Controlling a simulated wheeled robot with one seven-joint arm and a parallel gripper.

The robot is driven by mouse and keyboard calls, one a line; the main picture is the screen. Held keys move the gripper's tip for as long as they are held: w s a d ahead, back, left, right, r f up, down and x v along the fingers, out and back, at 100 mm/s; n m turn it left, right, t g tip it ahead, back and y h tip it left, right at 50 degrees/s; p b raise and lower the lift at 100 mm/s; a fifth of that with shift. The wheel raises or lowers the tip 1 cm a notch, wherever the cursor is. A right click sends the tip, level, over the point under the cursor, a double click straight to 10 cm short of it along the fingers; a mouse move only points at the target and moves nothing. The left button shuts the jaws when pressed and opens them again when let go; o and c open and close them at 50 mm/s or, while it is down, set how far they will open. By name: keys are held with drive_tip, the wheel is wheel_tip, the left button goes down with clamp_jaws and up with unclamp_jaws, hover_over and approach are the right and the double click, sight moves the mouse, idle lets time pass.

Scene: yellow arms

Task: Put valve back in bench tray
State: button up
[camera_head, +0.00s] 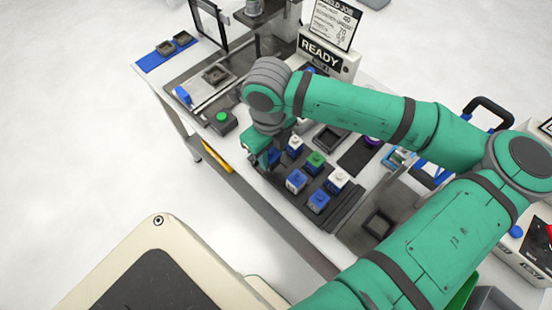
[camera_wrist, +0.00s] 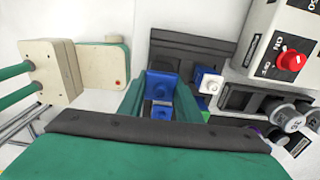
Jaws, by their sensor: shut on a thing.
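My gripper (camera_head: 262,160) is over the left end of the dark bench tray (camera_head: 345,213). In the wrist view, its green fingers (camera_wrist: 160,105) are shut on a blue valve (camera_wrist: 158,86). In the head view, part of a blue valve (camera_head: 274,157) shows beside the fingers; the arm hides the rest. Several other valves stand in the tray: a white-topped one (camera_head: 295,144), a green one (camera_head: 315,161), blue ones (camera_head: 297,180) and another white-topped one (camera_head: 337,179). The tray also shows in the wrist view (camera_wrist: 190,45). I cannot tell whether the held valve touches the tray.
A READY sign box (camera_head: 325,58) stands at the back. A green-button box (camera_head: 222,122) and a tray with a square fixture (camera_head: 214,75) are to the left. An empty square holder (camera_head: 378,223) is to the right. The bench's front edge is close to my gripper.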

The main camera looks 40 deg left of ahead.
sight(276, 162)
drive_tip(key=shift+w+d+f, duration=0.15)
drive_tip(key=shift+w+f, duration=0.4)
drive_tip(key=shift+f, duration=0.15)
drive_tip(key=f, duration=0.3)
drive_tip(key=shift+w+f, duration=0.25)
drive_tip(key=shift+w, duration=0.1)
drive_tip(key=shift+s, duration=0.15)
drive_tip(key=shift+f, duration=0.1)
drive_tip(key=o, duration=1.1)
drive_tip(key=shift+d, duration=0.1)
wheel_tip(276, 162, up, 12)
drive_tip(key=shift+r, duration=0.2)
